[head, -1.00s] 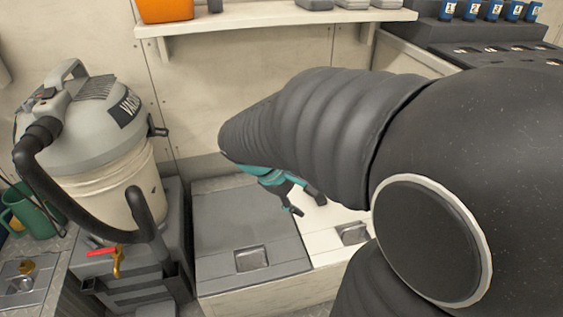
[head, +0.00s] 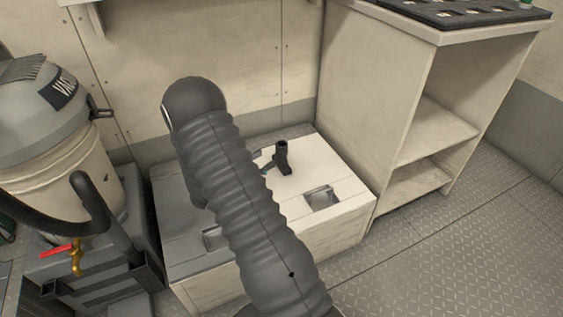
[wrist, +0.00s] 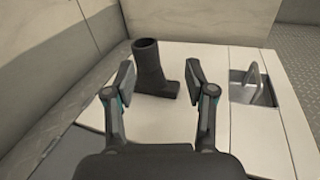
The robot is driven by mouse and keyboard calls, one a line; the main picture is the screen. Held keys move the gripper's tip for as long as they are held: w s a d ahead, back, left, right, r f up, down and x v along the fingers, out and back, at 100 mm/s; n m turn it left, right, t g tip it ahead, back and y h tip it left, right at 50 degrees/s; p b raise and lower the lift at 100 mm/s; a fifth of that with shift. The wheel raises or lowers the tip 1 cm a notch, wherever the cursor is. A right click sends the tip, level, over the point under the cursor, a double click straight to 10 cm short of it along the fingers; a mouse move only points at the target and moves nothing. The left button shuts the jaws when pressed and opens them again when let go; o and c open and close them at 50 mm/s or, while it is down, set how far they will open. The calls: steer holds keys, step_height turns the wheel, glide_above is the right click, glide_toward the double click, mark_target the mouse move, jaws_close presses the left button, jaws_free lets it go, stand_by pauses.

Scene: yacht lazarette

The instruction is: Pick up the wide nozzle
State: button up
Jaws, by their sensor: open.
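The wide nozzle (head: 283,157) is a black piece with an upright round neck and a flared foot. It stands on the white lid of the low locker (head: 343,188). In the wrist view the nozzle (wrist: 151,68) lies ahead of my gripper (wrist: 158,82), between the two fingers as seen from there. My gripper is open with nothing between its pads that I can see held. In the head view my arm hides most of the gripper; a small teal part shows just left of the nozzle. I cannot tell whether a finger touches it.
A recessed latch (wrist: 252,88) is set in the lid to the right of the nozzle. A wall rises behind the locker. A shelf unit (head: 400,120) stands at the right, and a shop vacuum (head: 55,130) with a hose at the left. The floor (head: 470,230) at the front right is clear.

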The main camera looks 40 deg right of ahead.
mark_target(286, 144)
steer(key=f, duration=0.1)
steer(key=w+f+n+t, duration=0.1)
steer(key=shift+w+f, duration=0.1)
steer(key=shift+f, duration=0.3)
steer(key=shift+w+d+f+n, duration=0.1)
steer(key=shift+d+f+n, duration=0.1)
steer(key=shift+n, duration=0.1)
steer(key=d, duration=0.3)
steer(key=w+d, duration=0.1)
steer(key=d, duration=0.3)
steer(key=shift+w+d, duration=0.2)
steer(key=shift+d, duration=0.05)
steer(key=shift+w+d, duration=0.25)
steer(key=shift+d, duration=0.7)
steer(key=shift+w+d, duration=0.2)
steer(key=shift+d, duration=0.7)
steer(key=shift+w+d, duration=0.25)
steer(key=shift+d, duration=0.7)
jaws_close()
